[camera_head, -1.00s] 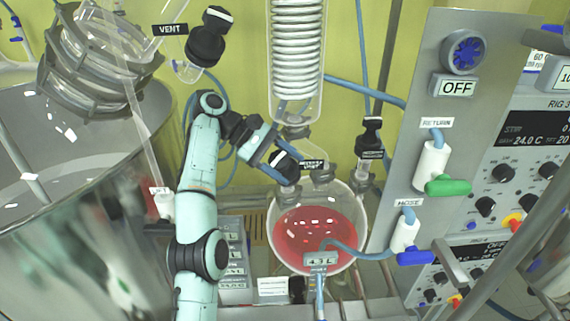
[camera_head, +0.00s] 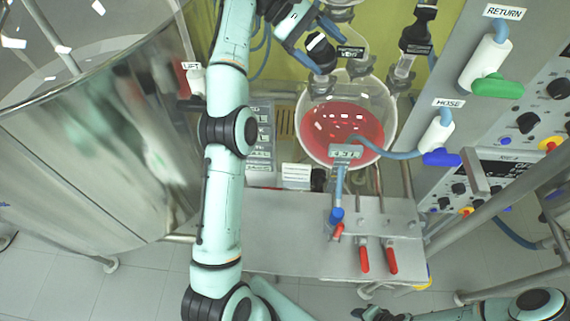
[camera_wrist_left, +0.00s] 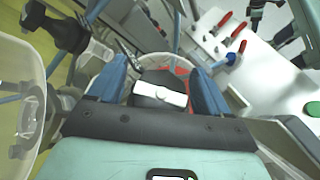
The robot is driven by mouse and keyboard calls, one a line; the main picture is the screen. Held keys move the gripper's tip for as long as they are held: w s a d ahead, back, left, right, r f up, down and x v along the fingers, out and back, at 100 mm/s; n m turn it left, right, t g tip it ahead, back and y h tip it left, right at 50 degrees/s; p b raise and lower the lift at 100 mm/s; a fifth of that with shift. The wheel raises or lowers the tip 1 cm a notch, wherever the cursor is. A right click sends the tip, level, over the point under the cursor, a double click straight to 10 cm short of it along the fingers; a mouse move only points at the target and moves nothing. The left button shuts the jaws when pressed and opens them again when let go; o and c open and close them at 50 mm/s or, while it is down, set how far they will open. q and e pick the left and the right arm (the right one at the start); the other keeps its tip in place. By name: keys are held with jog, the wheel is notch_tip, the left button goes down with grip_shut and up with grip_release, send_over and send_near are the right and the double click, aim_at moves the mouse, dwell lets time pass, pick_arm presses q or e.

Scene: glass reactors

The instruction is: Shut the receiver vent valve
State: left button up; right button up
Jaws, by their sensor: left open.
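The black valve knob with a white bar (camera_head: 321,52) sits on a neck of the round receiver flask (camera_head: 386,108), which holds red liquid. A small black label beside the knob is too small to read surely. My left gripper (camera_head: 308,42) is at the knob, coming from the upper left. In the left wrist view the knob (camera_wrist_left: 160,92) lies between the two blue fingers, with gaps at its sides, so the gripper is open around it. The white bar runs across from finger to finger. My right gripper (camera_head: 372,314) shows only partly at the bottom edge; its fingers are unclear.
A large metal vessel (camera_head: 110,150) fills the left. A panel with a green-handled return valve (camera_head: 497,86) and a blue-handled hose valve (camera_head: 441,157) stands at right. Red-handled valves (camera_head: 364,258) sit on the front metal plate (camera_head: 300,240). Another black-capped glass fitting (camera_head: 418,38) stands close to the right.

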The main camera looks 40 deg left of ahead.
pick_arm(q)
jog(key=shift+w+a+r+n+t, duration=0.15)
jog(key=shift+r+n+t, duration=0.1)
jog(key=shift+n+t, duration=0.2)
jog(key=shift+n+t+h, duration=0.25)
jog(key=shift+t+h, duration=0.05)
jog(key=shift+t, duration=0.05)
